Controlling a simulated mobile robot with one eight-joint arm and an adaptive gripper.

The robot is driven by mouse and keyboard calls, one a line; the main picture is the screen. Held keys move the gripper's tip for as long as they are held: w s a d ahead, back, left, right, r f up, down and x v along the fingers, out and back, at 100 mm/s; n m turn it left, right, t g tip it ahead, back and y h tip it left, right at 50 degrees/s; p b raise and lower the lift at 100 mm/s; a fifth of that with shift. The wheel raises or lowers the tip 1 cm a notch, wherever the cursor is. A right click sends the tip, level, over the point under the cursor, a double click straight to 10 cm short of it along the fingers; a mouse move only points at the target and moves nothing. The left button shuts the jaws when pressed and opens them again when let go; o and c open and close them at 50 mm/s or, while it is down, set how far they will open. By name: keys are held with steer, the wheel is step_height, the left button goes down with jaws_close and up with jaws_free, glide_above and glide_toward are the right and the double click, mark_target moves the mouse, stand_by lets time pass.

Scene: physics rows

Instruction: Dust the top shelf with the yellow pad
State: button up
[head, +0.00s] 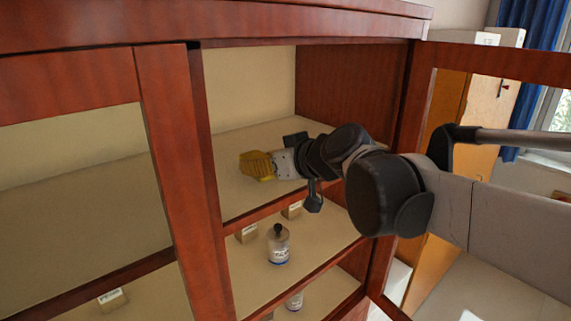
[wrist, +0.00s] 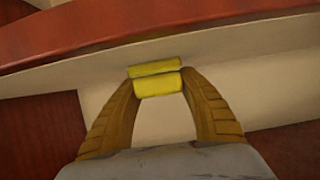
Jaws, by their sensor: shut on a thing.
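My gripper (head: 258,166) reaches through the open right door of the red-brown cabinet, into the bay above the top shelf (head: 236,198). Its ochre fingers are shut on the yellow pad (wrist: 159,84), which shows between the fingertips in the wrist view as two bright bands. In the head view I cannot tell the pad apart from the fingers. The gripper points left, low over the pale shelf board. I cannot tell whether the pad touches the board. My wrist and arm hide the right part of the shelf.
A jar with a black knob (head: 278,244) and small boxes (head: 246,232) stand on the shelf below. The cabinet's middle post (head: 180,150) is left of my gripper, and the open door frame (head: 500,62) is at right. The visible left part of the top shelf is clear.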

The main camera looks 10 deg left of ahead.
steer(key=shift+w+d+r, duration=0.1)
steer(key=shift+w+d, duration=1.05)
steer(key=shift+w, duration=0.2)
steer(key=shift+w+d, duration=1.15)
steer(key=shift+w, duration=0.2)
steer(key=shift+w+d+b, duration=0.15)
steer(key=shift+w+d, duration=1.8)
steer(key=shift+w, duration=0.3)
steer(key=shift+w+d+b, duration=0.15)
steer(key=shift+w+d, duration=1.75)
steer(key=shift+w, duration=0.3)
steer(key=shift+s+a, duration=1.4)
steer(key=shift+s, duration=0.25)
steer(key=shift+s+a, duration=1.25)
steer(key=shift+s, duration=0.15)
steer(key=shift+s+a+f, duration=0.1)
steer(key=shift+s+a, duration=0.5)
steer(key=shift+s, duration=0.2)
steer(key=shift+s+a+f, duration=0.1)
steer(key=shift+s+a, duration=0.5)
steer(key=shift+s, duration=0.2)
